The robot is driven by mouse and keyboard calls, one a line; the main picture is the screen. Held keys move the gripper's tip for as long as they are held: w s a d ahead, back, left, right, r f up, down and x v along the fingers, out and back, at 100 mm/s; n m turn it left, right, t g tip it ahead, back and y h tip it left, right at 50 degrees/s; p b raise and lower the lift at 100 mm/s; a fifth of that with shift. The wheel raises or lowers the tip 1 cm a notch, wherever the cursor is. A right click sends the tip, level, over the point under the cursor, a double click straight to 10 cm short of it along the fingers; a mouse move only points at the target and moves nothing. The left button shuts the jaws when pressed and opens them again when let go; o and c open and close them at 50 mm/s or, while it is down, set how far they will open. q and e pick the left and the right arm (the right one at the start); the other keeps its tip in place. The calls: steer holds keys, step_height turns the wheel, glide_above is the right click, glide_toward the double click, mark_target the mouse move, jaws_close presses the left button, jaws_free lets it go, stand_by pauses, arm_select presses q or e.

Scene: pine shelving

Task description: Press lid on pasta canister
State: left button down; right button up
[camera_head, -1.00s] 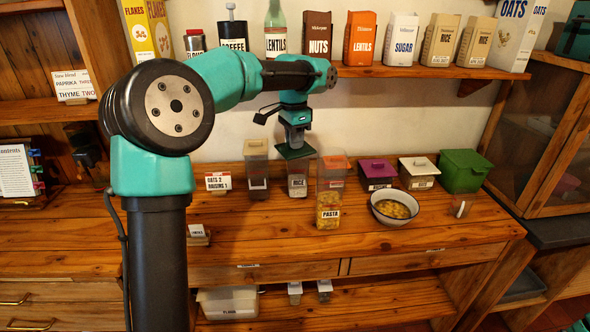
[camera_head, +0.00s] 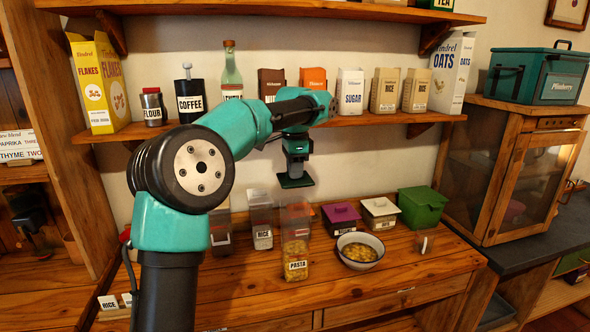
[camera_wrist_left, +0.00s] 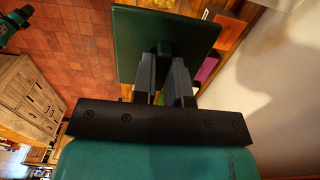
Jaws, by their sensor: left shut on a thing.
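The pasta canister (camera_head: 295,270) is clear, with a PASTA label and yellow pasta inside, and stands upright near the counter's front. My left gripper (camera_head: 296,168) is shut on a dark green square lid (camera_head: 295,182), held in the air above the canisters and apart from the pasta canister. In the left wrist view my left gripper (camera_wrist_left: 163,72) grips the knob of the lid (camera_wrist_left: 160,28), which hides what lies beyond it. My right gripper is not in view.
A bowl of pasta (camera_head: 360,251), a purple-lidded box (camera_head: 341,217), a white-lidded one (camera_head: 379,213) and a green box (camera_head: 422,206) are to the right. A loaded shelf (camera_head: 350,123) runs above.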

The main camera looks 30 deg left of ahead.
arm_select(q)
step_height(320, 180, down, 6)
stand_by(0.7)
steer(key=shift+f, duration=0.45)
stand_by(2.9)
steer(key=c, duration=1.1)
jaws_free()
steer(key=shift+o, duration=0.5)
steer(key=o, duration=0.4)
steer(key=shift+r, duration=0.15)
steer(key=shift+r, duration=3.35)
